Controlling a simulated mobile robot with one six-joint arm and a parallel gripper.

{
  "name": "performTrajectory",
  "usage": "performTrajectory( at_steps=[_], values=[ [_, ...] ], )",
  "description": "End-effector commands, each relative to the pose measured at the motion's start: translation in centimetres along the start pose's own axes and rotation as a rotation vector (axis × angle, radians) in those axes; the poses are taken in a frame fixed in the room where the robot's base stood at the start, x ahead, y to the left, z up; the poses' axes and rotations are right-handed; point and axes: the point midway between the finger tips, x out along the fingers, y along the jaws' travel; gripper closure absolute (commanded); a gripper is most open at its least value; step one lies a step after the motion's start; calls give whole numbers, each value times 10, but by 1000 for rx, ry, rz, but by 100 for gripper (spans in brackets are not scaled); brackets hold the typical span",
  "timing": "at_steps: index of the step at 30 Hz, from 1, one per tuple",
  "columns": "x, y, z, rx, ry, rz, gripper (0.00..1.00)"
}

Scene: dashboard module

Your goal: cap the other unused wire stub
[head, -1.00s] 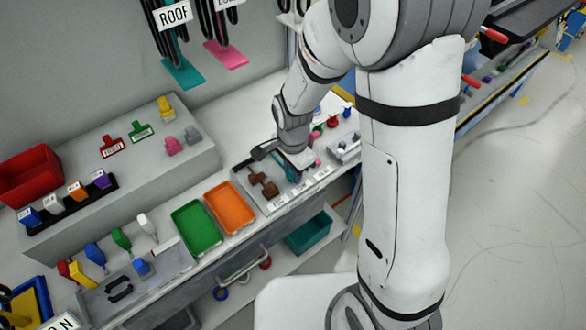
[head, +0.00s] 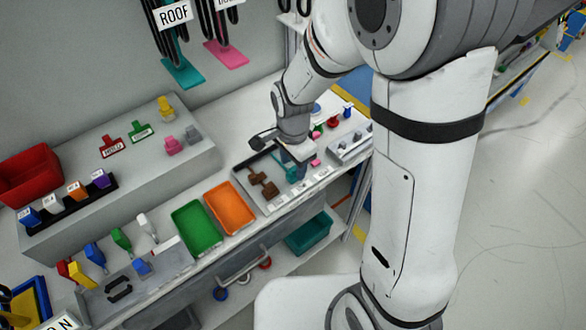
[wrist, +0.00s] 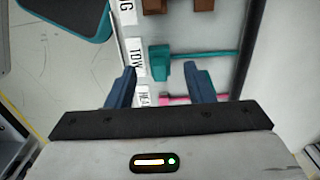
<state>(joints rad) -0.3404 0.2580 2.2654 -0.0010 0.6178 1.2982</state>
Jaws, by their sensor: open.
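My gripper (wrist: 161,70) is open, its two blue fingers apart and nothing held between them. In the head view my gripper (head: 298,155) hangs over the right part of a grey tray (head: 238,180). A teal plug with a thin teal wire stub (wrist: 160,62) lies just beyond the fingertips in the wrist view; its teal part also shows in the head view (head: 291,173). A pink stub (wrist: 180,99) lies between the fingers, partly hidden by the gripper. Brown plugs (head: 263,184) lie left of the teal one. I cannot make out which piece is a cap.
White labels (wrist: 135,55) run along the tray edge. An orange bin (head: 230,208) and a green bin (head: 196,228) stand left of the tray. Small red knobs (head: 332,121) and a grey block (head: 348,147) are to its right.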

Motion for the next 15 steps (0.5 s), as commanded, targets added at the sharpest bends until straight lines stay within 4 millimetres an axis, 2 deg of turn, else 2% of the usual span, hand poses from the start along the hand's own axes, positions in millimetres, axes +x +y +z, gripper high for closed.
performTrajectory(
  at_steps=[1, 6, 15],
  values=[
    [-11, -1, 0, 0, 1, -5, 52],
    [-34, 0, 0, 0, 1, -3, 52],
    [-44, 0, 0, 0, 0, 0, 52]
  ],
)
